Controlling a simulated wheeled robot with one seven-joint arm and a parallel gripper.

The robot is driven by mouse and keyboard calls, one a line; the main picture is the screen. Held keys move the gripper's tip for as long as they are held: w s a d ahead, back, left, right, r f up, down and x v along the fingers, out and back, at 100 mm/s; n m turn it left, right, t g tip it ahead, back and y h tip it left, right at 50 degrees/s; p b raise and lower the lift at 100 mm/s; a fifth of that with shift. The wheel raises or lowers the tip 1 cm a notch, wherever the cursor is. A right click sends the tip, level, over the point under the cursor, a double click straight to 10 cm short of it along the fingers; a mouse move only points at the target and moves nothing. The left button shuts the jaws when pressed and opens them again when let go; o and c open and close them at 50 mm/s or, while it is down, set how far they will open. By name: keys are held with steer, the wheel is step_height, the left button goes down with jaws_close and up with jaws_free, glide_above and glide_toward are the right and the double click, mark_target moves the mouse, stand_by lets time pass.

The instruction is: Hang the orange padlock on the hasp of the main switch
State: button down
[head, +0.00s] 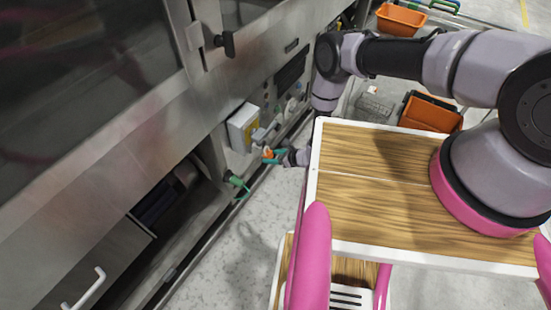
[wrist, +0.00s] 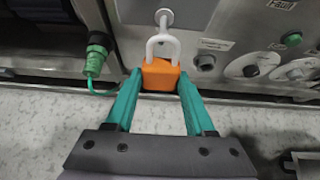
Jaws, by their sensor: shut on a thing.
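The orange padlock (wrist: 160,76) is between the green fingertips of my gripper (wrist: 159,84) in the wrist view. Its pale shackle (wrist: 163,47) points up, away from my gripper. A grey round-ended stem (wrist: 164,17), apparently the main switch's hasp, is just beyond the shackle top. They overlap in the picture, and I cannot tell whether the shackle is around the stem or only in front of it. In the head view the padlock (head: 268,154) shows small at my gripper (head: 273,157), near the machine front.
A green connector (wrist: 96,55) with a green cable is left of the padlock; labelled round controls (wrist: 244,66) are on the panel at right. A pale box (head: 242,127) protrudes from the machine.

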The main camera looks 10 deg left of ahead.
steer(key=shift+w+a+f, duration=0.1)
steer(key=shift+w+a, duration=0.2)
steer(key=shift+a, duration=0.45)
steer(key=shift+w+a, duration=0.3)
steer(key=shift+a, duration=0.45)
steer(key=shift+w+a+f, duration=0.2)
steer(key=shift+a+f, duration=0.3)
steer(key=shift+f, duration=0.15)
steer(key=shift+c, duration=0.9)
jaws_free()
